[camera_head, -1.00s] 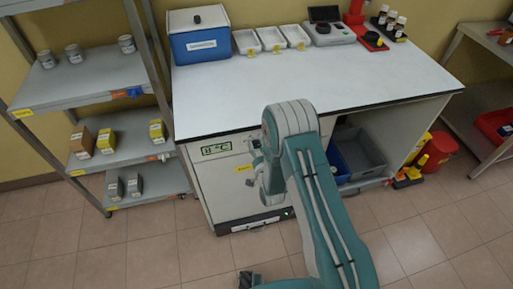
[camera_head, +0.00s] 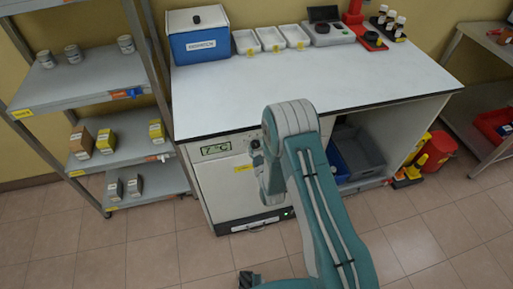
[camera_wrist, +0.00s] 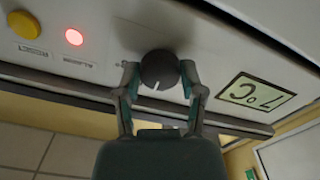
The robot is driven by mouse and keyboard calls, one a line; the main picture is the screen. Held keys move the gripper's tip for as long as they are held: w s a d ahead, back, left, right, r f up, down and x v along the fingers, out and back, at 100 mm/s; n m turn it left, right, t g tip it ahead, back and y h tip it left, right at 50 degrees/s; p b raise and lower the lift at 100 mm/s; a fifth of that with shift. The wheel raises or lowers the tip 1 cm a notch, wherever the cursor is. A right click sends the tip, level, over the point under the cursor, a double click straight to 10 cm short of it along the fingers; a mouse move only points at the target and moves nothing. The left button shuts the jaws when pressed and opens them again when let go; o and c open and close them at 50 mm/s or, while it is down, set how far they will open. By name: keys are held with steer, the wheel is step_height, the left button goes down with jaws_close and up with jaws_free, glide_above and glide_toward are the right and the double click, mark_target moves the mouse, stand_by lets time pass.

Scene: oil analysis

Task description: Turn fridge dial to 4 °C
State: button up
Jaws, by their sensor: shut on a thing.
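The fridge dial (camera_wrist: 158,68) is a dark round knob with a white pointer line, seen upside down in the wrist view. My gripper (camera_wrist: 159,82) has one finger on each side of the dial and is shut on it. The fridge display (camera_wrist: 256,92) beside it reads 7 °C, upside down. It also shows on the fridge front in the head view (camera_head: 216,149). The fridge (camera_head: 232,190) sits under the bench. In the head view my arm hides most of the gripper.
A red light (camera_wrist: 74,37) glows beside a yellow button (camera_wrist: 24,25) on the panel. The bench top (camera_head: 300,88) holds a blue box (camera_head: 200,45) and white trays (camera_head: 271,39) at the back. A shelf rack (camera_head: 85,88) stands left; a grey crate (camera_head: 357,150) lies right of my arm.

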steer(key=shift+f+n, duration=0.15)
steer(key=shift+n, duration=1.85)
steer(key=o, duration=1.1)
steer(key=shift+o, duration=0.2)
steer(key=shift+a, duration=0.15)
steer(key=shift+s, duration=0.1)
steer(key=v, duration=1.1)
steer(key=shift+s, duration=0.35)
